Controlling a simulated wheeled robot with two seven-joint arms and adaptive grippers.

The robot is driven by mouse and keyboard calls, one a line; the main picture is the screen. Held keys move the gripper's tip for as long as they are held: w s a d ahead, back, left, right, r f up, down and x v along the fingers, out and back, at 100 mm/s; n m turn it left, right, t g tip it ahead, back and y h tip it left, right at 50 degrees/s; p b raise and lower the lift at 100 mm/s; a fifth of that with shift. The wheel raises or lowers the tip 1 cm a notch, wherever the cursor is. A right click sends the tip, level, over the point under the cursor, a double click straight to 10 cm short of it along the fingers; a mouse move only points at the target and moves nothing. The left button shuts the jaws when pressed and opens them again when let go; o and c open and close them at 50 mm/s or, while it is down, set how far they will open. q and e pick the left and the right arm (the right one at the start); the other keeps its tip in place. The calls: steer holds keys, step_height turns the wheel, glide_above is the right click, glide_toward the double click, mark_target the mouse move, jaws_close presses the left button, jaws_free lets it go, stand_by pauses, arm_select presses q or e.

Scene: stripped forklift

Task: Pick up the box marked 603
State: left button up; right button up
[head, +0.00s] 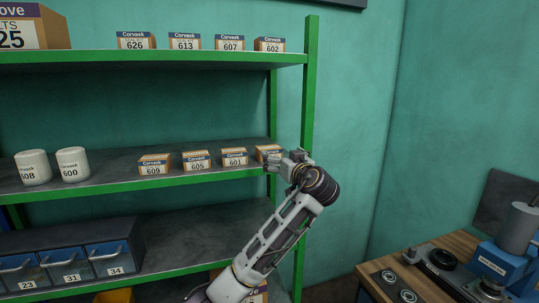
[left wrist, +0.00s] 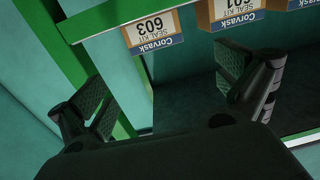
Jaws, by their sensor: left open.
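The box marked 603 (left wrist: 153,30) shows upside down at the top of the left wrist view, between the lines of my two fingers and beyond their tips. In the head view it is the rightmost small box (head: 266,149) on the middle shelf, partly covered by my gripper, its number hidden. My left gripper (head: 281,161) is at the shelf's front edge, right in front of this box. In the left wrist view the gripper (left wrist: 163,82) has its fingers wide apart with nothing between them. My right gripper is not in view.
Boxes 601 (head: 235,157), 605 (head: 196,160) and 609 (head: 154,164) stand in a row to the left. The green shelf post (head: 307,100) rises close to the right of my gripper. The upper shelf (head: 150,57) holds more boxes. A workbench (head: 430,275) stands lower right.

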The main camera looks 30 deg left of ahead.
arm_select(q)
steer(key=p, duration=0.2)
glide_toward(269, 147)
steer(key=x, duration=0.3)
steer(key=shift+s+a+r, duration=0.1)
steer(key=shift+a+r, duration=0.05)
steer(key=shift+r, duration=0.2)
steer(key=shift+w+a+f, duration=0.1)
steer(key=shift+w+a, duration=0.35)
steer(key=shift+a, duration=0.1)
steer(key=shift+f+p+x, duration=0.2)
steer(key=shift+p+x, duration=0.9)
steer(key=shift+x, duration=0.4)
steer(key=shift+p+x, duration=0.3)
steer(key=shift+x, duration=0.45)
steer(key=shift+w+a+f, duration=0.15)
steer(key=shift+w+a, duration=0.1)
